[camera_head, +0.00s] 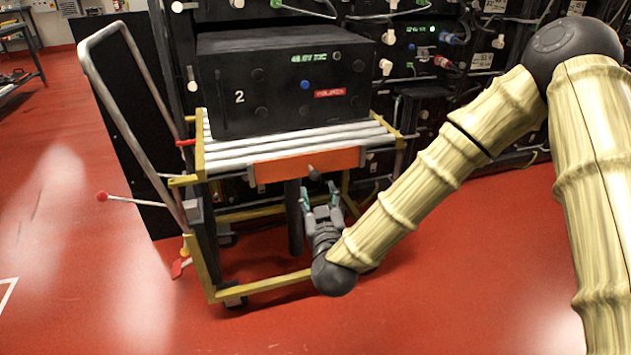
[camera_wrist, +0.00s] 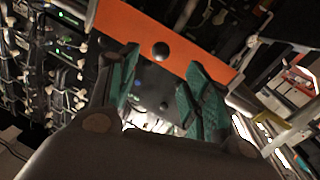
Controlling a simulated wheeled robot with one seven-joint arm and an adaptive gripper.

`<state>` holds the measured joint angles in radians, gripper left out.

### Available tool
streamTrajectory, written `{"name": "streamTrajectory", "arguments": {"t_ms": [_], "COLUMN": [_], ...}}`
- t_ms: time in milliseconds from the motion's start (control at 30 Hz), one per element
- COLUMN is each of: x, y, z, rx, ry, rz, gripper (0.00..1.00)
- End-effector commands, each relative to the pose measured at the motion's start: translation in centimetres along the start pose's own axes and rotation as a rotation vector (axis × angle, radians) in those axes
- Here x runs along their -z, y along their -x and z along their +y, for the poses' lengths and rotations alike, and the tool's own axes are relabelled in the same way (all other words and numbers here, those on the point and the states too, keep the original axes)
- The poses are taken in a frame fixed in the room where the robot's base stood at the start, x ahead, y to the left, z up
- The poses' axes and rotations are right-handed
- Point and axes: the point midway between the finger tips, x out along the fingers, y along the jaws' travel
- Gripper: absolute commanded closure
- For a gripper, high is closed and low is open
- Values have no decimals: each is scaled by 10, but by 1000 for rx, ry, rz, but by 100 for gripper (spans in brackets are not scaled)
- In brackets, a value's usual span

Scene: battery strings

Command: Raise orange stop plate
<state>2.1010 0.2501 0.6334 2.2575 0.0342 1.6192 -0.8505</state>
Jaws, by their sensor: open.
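The orange stop plate (camera_head: 305,165) is fixed across the front edge of the cart's roller top, below the black battery box. A dark round knob (camera_head: 315,172) sits at its lower middle. My gripper (camera_head: 320,196) is open just below the plate, its fingers pointing up toward the knob. In the wrist view the orange plate (camera_wrist: 170,42) runs diagonally across the top. The knob (camera_wrist: 160,50) shows ahead of and between the open green-padded fingers (camera_wrist: 155,92). I see no contact between fingers and knob.
The cart (camera_head: 262,284) has a yellow frame and a grey push handle (camera_head: 105,95) at left. A black battery box (camera_head: 283,85) marked 2 rests on its rollers (camera_head: 225,148). Battery racks stand behind. The red floor is clear in front and at left.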

Motion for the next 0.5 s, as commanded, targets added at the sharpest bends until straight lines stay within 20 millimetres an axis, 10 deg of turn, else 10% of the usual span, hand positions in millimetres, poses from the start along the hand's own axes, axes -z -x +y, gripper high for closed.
{"name": "streamTrajectory", "arguments": {"t_ms": [500], "x": [-2], "y": [-78], "z": [0], "rx": [-1], "ry": [-1], "rz": [0], "gripper": [51]}}
